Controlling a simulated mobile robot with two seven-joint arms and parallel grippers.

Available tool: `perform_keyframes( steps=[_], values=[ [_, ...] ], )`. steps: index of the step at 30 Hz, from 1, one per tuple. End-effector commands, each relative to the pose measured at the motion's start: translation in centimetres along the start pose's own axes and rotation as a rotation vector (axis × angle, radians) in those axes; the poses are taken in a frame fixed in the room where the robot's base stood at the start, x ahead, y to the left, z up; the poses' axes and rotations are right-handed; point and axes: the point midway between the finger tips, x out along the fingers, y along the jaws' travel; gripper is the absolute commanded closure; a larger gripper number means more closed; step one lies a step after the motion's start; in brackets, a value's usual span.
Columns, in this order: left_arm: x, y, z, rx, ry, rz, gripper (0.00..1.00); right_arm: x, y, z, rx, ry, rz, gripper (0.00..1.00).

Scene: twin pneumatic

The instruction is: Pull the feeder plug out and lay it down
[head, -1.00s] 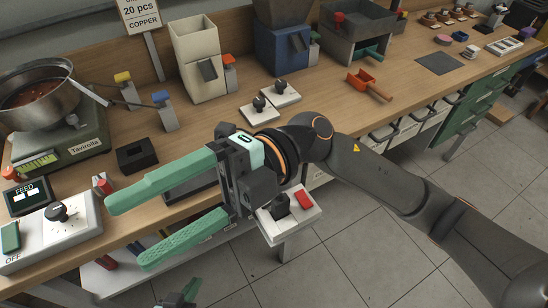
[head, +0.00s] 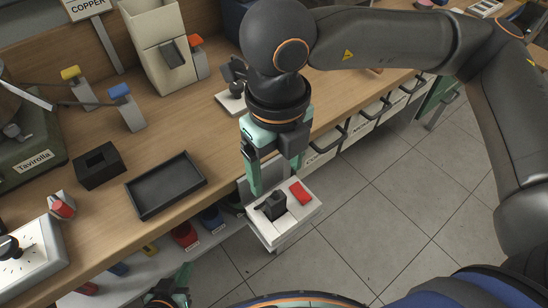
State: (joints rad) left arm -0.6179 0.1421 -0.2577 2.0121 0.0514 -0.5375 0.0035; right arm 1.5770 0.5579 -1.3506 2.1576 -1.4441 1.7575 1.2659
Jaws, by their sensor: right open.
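A black plug (head: 272,205) sits in a white socket box (head: 280,228) at the bench's front edge, beside a red switch (head: 300,192). I take it for the feeder plug; no label shows. My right gripper (head: 275,180) points down over the box. It is open, its green fingers apart, with nothing visible between them. In this view its left finger reaches down just behind the plug; I cannot tell whether it touches. My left gripper (head: 172,291) shows only partly at the bottom edge, away from the plug, and its opening is unclear.
An empty black tray (head: 135,203) lies on the bench left of the socket box. A black block with a square hole (head: 98,166) and a small red-fronted device (head: 62,207) stand farther left. A shelf with coloured bins (head: 184,236) is below the bench edge.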

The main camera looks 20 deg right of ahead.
Motion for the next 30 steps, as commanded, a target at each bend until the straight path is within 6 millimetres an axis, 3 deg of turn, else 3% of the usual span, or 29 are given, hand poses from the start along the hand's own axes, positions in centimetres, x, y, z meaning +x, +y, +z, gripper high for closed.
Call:
perform_keyframes(
  steps=[9,15,21,30],
  values=[
    [0.1,0.1,1.2,-0.003,-0.014,0.001,1.00,6.4,0.1,-0.2,-0.003,0.006,0.004,0.20],
    [0.1,0.0,1.4,-0.003,-0.015,-0.001,1.00,9.2,0.1,-0.1,-0.003,0.003,0.003,0.20],
    [0.1,-0.2,1.3,-0.003,-0.012,-0.004,1.00,10.5,0.1,-0.1,-0.003,0.002,0.004,0.20],
    [0.1,-0.2,1.1,-0.002,-0.010,-0.005,1.00,10.6,0.1,-0.1,-0.003,0.001,0.005,0.21]
  ],
)
